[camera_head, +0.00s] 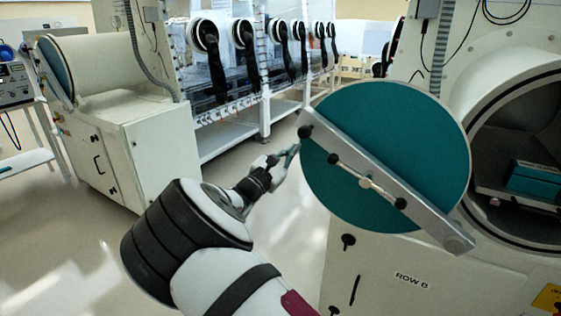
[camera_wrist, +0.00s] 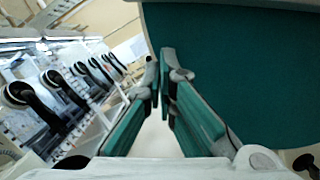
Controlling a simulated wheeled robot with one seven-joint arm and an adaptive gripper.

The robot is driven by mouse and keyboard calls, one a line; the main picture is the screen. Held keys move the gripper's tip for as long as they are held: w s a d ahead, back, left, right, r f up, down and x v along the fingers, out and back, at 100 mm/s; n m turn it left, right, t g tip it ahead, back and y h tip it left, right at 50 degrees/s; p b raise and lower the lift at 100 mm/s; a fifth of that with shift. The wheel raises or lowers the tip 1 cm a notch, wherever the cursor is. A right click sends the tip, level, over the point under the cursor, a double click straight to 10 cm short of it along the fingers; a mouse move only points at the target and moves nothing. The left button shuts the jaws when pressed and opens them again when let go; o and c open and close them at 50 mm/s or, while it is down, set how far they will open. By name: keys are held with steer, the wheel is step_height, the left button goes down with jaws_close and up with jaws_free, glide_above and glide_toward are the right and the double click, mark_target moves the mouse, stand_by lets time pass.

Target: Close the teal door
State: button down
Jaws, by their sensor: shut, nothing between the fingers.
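The round teal door (camera_head: 418,130) stands swung open to the left of the chamber opening (camera_head: 525,150). A grey metal bar (camera_head: 400,190) with dark knobs crosses its face diagonally. My gripper (camera_head: 294,150) is shut and empty at the door's left edge, near the upper-left end of the bar. In the wrist view the teal door (camera_wrist: 235,65) fills the right side, and my gripper's fingertips (camera_wrist: 164,55) are together beside its edge. I cannot tell whether the fingers touch the door.
A teal object (camera_head: 535,180) lies inside the chamber on a tray. A white cabinet (camera_head: 110,150) with another round chamber stands at the left. A glovebox row with black gloves (camera_head: 243,40) runs along the back. Floor (camera_head: 95,245) is clear at the lower left.

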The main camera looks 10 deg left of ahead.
steer(key=shift+s+d+r, duration=0.15)
steer(key=shift+d+r, duration=0.05)
steer(key=shift+r, duration=0.3)
steer(key=shift+s+d+r, duration=0.15)
steer(key=shift+d+r, duration=0.05)
steer(key=shift+r, duration=0.35)
steer(key=shift+s+d+r, duration=0.15)
steer(key=shift+d+r, duration=0.05)
steer(key=shift+r, duration=0.3)
